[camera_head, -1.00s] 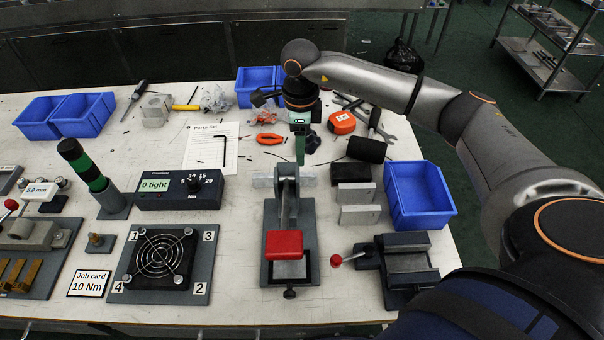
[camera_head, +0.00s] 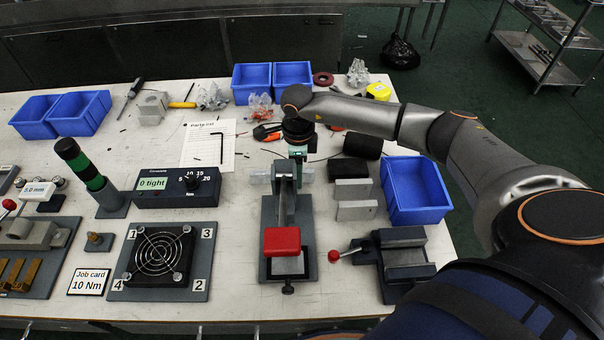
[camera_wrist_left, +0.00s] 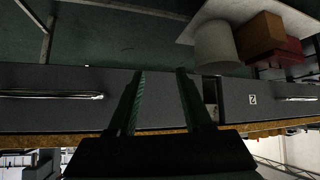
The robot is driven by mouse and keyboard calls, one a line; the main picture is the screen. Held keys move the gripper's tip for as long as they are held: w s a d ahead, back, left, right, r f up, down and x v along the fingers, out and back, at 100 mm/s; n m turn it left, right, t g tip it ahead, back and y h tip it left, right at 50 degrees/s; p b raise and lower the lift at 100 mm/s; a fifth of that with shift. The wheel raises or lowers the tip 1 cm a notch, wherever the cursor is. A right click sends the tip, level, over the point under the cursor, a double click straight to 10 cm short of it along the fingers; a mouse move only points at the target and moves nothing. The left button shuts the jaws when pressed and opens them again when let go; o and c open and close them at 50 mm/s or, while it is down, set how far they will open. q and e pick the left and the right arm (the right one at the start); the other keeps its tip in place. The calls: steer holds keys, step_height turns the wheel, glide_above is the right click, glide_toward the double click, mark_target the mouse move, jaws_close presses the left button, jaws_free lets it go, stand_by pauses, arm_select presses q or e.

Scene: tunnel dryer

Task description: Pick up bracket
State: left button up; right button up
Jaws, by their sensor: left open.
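Several light grey metal pieces that may be the brackets show in the head view. Two stand right of the toggle clamp, a rear one (camera_head: 352,192) and a front one (camera_head: 357,210). Another grey piece (camera_head: 259,176) shows just left of the clamp's rear end. My right gripper (camera_head: 298,160) points down just behind the red-handled toggle clamp (camera_head: 282,243). Its fingertips are partly hidden, so I cannot tell whether they hold anything. My left gripper (camera_wrist_left: 160,72) shows only in its wrist view, open and empty, with its fingers apart before a grey cabinet front.
A blue bin (camera_head: 416,192) stands at the table's right, behind a small vise (camera_head: 405,258). Black blocks (camera_head: 362,146) sit near my right forearm. The fan plate (camera_head: 163,262) and torque display (camera_head: 178,187) lie left of the clamp.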

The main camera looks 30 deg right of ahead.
jaws_close()
steer(key=shift+r, duration=0.1)
stand_by(0.6)
step_height(320, 180, up, 9)
steer(key=shift+r, duration=0.45)
